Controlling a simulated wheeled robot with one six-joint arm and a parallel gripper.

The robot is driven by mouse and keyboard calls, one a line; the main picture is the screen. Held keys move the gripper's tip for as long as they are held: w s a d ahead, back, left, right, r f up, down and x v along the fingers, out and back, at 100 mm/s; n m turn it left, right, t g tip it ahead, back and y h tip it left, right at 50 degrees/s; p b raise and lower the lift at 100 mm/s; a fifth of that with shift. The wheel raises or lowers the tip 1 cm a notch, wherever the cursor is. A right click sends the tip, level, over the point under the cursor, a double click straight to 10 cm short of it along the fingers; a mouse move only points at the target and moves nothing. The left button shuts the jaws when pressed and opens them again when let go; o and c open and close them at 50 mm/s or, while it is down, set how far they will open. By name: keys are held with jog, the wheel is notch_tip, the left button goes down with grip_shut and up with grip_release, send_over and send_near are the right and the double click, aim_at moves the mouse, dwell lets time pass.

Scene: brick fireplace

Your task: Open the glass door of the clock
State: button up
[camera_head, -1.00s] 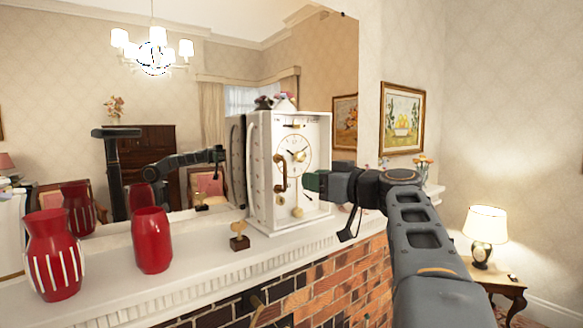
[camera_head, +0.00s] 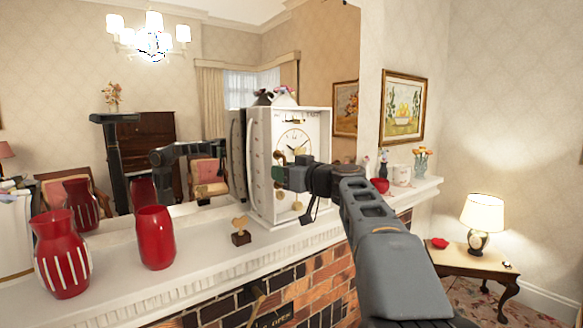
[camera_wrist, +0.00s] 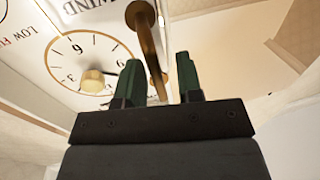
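The white clock (camera_head: 262,190) stands upright on the mantel, its round dial (camera_head: 305,143) facing my arm's side. The dial also shows at the upper left of the wrist view (camera_wrist: 84,45), upside down. A brass handle (camera_wrist: 146,42) is on the clock's front; its end reaches down between my two green fingers. My gripper (camera_wrist: 160,75) is open, with a gap on each side of the handle. In the head view my gripper (camera_head: 277,174) is at the clock's front and covers most of the handle. I cannot tell the glass itself apart.
The white mantel (camera_head: 205,262) also bears a striped red vase (camera_head: 62,255), a plain red vase (camera_head: 155,238) and a small heart-topped ornament (camera_head: 241,232). A large mirror is behind the clock. A lamp (camera_head: 482,218) stands on a side table at right.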

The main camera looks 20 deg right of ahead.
jog(key=shift+c, duration=0.3)
grip_shut()
jog(key=shift+d+f, duration=0.1)
jog(key=shift+d, duration=0.05)
